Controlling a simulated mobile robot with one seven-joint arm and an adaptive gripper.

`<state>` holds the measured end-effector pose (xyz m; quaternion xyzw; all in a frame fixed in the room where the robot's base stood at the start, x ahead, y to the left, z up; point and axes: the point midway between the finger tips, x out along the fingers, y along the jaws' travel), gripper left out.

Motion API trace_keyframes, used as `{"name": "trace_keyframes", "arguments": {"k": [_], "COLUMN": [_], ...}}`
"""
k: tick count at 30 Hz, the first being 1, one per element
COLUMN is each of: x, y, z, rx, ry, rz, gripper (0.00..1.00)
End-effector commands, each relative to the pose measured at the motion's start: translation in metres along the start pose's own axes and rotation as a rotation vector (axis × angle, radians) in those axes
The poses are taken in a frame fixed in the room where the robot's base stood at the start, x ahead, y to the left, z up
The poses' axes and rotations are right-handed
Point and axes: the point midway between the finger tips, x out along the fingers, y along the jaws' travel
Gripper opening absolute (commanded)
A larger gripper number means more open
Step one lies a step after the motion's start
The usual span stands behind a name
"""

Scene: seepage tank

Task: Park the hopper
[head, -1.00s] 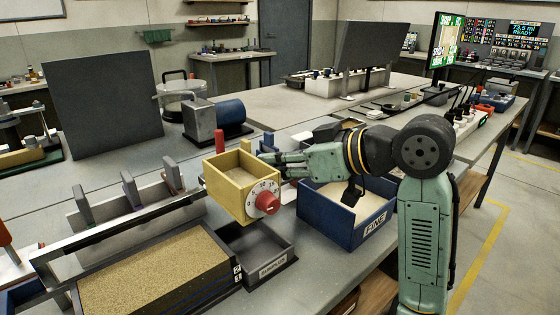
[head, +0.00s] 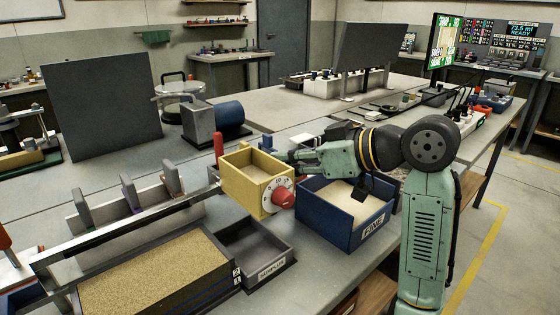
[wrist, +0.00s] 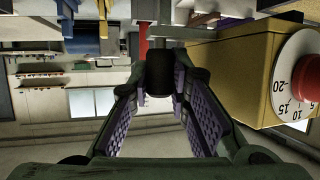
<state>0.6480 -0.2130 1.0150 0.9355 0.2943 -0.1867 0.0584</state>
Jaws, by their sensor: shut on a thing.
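The hopper (head: 246,185) is a yellow open-topped box with a white dial and a red knob on its front. Sand shows inside it. In the head view it is just left of the blue bin and behind the grey tray. In the wrist view the hopper (wrist: 230,75) fills the right side. My gripper (head: 285,160) is at the hopper's back right side. In the wrist view my gripper (wrist: 160,92) is shut around a dark rounded grip, apparently the hopper's handle. Its join to the hopper is hidden.
A long metal rail (head: 130,228) runs above the sand-filled tank (head: 155,275). An empty grey tray marked SURPLUS (head: 272,268) and a blue bin marked FINE (head: 373,233) stand in front. A red post (head: 219,146) rises behind the hopper. A dark panel (head: 100,110) stands at back left.

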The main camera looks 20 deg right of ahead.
Motion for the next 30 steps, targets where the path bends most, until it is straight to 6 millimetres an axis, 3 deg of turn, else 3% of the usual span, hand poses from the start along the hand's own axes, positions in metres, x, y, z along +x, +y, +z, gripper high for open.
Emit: {"name": "trace_keyframes", "arguments": {"k": [3, 11, 12, 21, 30], "x": [-0.0033, -0.0042, -0.0043, -0.0038, -0.0043], "y": [0.0117, 0.0144, 0.0146, 0.0133, 0.0125], "z": [0.0003, 0.0012, 0.0011, 0.0013, 0.0013], "rx": [0.001, 0.001, 0.001, 0.001, 0.0], "ry": [0.002, 0.003, 0.004, 0.003, 0.002], "rz": [0.001, 0.006, 0.007, 0.003, 0.001], "gripper": [0.0, 0.0, 0.19, 0.39, 0.39]}}
